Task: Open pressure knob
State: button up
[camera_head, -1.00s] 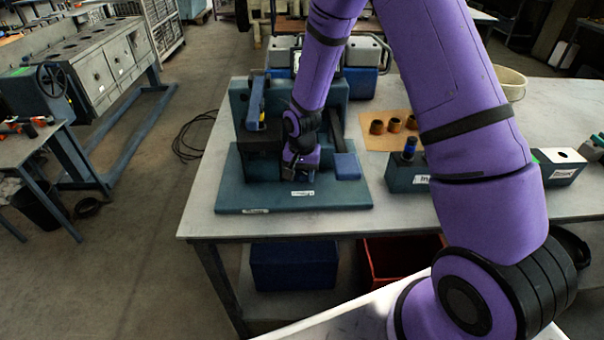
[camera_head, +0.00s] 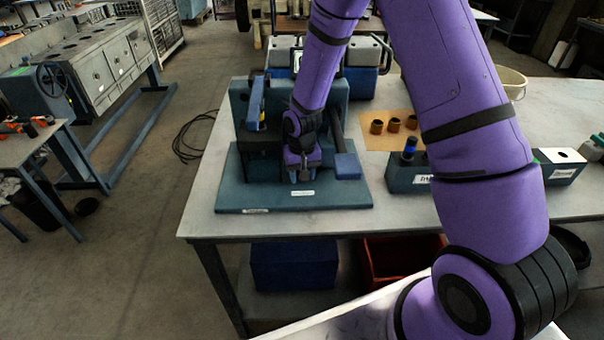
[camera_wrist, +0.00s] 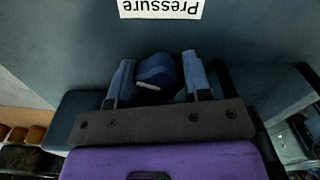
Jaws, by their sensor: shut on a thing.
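The pressure knob (camera_wrist: 155,72) is a small dark blue knob with a pale mark on its side. In the wrist view it sits between the two fingers of my gripper (camera_wrist: 158,80), which is shut on it. A white label reading "Pressure" (camera_wrist: 160,9), upside down in this view, lies on the teal surface just beyond the knob. In the head view my gripper (camera_head: 303,175) is low over the teal base plate (camera_head: 235,190) of the test stand, behind its small white label (camera_head: 302,193). The knob cannot be made out there.
The stand has a blue lever (camera_head: 256,100) at left and a blue-ended bar (camera_head: 347,166) close at the gripper's right. Several brown cylinders (camera_head: 394,125) lie on a tan mat. A labelled teal block (camera_head: 408,178) stands right of the plate. The front table strip is clear.

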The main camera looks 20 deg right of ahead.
jog(key=o, duration=0.9)
notch_tip(320, 180, up, 11)
jog(key=shift+f, duration=0.1)
